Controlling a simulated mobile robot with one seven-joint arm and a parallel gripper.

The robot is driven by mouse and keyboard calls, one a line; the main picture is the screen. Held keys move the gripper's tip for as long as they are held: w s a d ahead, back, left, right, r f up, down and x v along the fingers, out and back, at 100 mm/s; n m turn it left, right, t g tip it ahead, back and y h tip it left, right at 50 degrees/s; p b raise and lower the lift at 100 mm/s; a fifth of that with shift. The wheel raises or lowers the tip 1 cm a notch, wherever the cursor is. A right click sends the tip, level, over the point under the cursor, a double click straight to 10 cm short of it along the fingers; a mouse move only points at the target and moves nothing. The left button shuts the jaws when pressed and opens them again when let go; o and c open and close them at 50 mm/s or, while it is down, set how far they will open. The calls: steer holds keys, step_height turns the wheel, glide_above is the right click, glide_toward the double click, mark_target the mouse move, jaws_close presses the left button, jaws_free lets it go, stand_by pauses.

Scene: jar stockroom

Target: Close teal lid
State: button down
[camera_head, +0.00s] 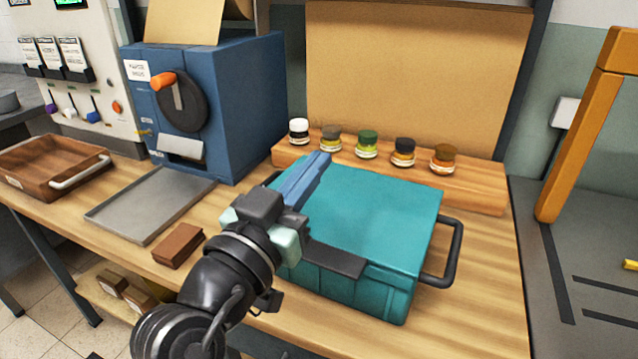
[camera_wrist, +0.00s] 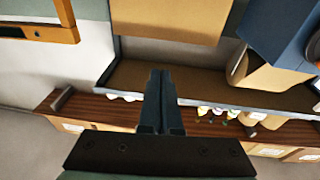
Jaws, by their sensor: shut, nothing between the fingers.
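The teal lid (camera_head: 375,205) lies flat on top of a teal box (camera_head: 360,295) on the wooden bench in the head view. I see no gap between lid and box along the visible front and right sides. My gripper (camera_head: 318,162) is shut and empty, its fingers together over the left part of the lid. I cannot tell whether it touches the lid. My gripper and arm hide the box's left front corner. In the wrist view the closed fingers (camera_wrist: 161,75) point away from the camera, and the lid's top is not clearly seen.
A black handle (camera_head: 452,255) sticks out from the box's right side. Several small jars (camera_head: 367,145) stand on a wooden riser (camera_head: 470,190) behind it. A blue machine (camera_head: 235,100), a grey tray (camera_head: 150,205) and a brown block (camera_head: 178,245) are to the left.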

steer(key=s+f+t+h+b, duration=0.1)
steer(key=f+t+b, duration=0.1)
steer(key=f+b, duration=0.5)
steer(key=s+a+f+t+b, duration=0.1)
steer(key=f+b, duration=0.6)
steer(key=b, duration=1.2)
steer(key=shift+s+a+f+t+h+b, duration=0.2)
steer(key=shift+s+f+t+h+b, duration=0.15)
steer(key=shift+s+t, duration=0.4)
